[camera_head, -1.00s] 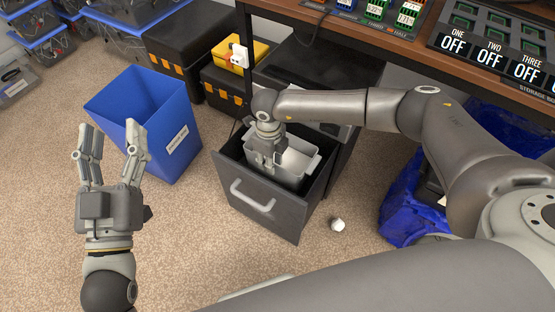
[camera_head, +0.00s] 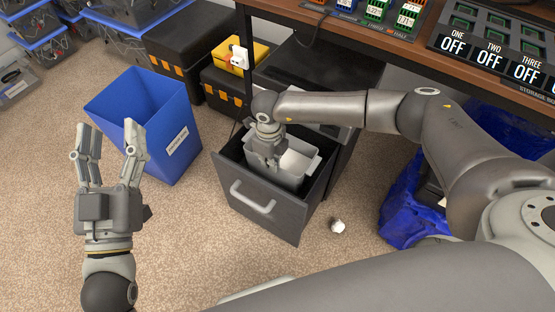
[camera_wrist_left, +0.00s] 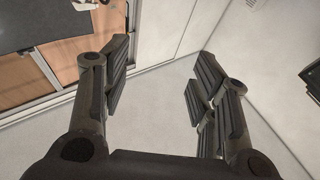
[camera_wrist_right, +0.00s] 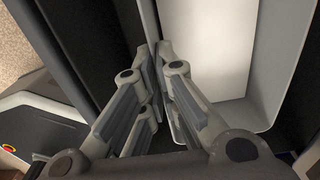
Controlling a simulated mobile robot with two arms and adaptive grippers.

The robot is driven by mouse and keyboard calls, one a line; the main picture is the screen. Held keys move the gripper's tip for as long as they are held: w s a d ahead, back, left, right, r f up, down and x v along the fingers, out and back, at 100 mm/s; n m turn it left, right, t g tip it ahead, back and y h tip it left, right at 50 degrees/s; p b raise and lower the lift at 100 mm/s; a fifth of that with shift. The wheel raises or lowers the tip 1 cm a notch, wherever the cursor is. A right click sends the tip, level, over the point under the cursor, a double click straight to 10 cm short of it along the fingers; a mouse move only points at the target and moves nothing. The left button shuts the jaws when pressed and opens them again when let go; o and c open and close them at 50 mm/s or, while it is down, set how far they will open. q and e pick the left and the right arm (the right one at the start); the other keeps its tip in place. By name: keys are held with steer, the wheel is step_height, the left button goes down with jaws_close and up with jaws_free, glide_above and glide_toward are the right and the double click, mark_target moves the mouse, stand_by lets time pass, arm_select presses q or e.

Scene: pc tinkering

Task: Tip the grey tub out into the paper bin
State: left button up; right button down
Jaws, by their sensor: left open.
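The grey tub (camera_head: 290,178) sits upright inside the open drawer of a dark cabinet, with something white in it. It also shows in the right wrist view (camera_wrist_right: 268,112). My right gripper (camera_head: 262,158) reaches down at the tub's left side. In the right wrist view its fingers (camera_wrist_right: 162,75) are close together, on either side of the tub's wall. The paper bin, blue with a white label (camera_head: 155,145), stands on the floor left of the drawer. My left gripper (camera_head: 108,145) is open and empty, in front of the bin in the head view.
The drawer front (camera_head: 262,208) with its handle stands out from the cabinet. A white crumpled piece (camera_head: 338,226) lies on the carpet right of it. Black cases (camera_head: 172,52) stand behind the bin, a workbench (camera_head: 400,60) above. Carpet between bin and drawer is clear.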

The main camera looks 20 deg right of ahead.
steer(key=shift+r, duration=0.15)
arm_select(q)
steer(key=shift+w+a+f+g+y+p, duration=0.1)
steer(key=shift+w+f+g+y+p, duration=0.2)
steer(key=shift+f, duration=0.35)
steer(key=shift+w+a+f+g+y, duration=0.1)
steer(key=shift+f+g, duration=0.3)
steer(key=shift+f, duration=0.2)
arm_select(e)
steer(key=shift+r, duration=0.2)
arm_select(q)
steer(key=shift+f+g, duration=0.3)
steer(key=shift+f, duration=0.05)
arm_select(e)
steer(key=shift+r, duration=0.1)
arm_select(q)
steer(key=shift+w+f, duration=0.1)
steer(key=shift+f, duration=0.15)
arm_select(e)
steer(key=shift+r, duration=0.1)
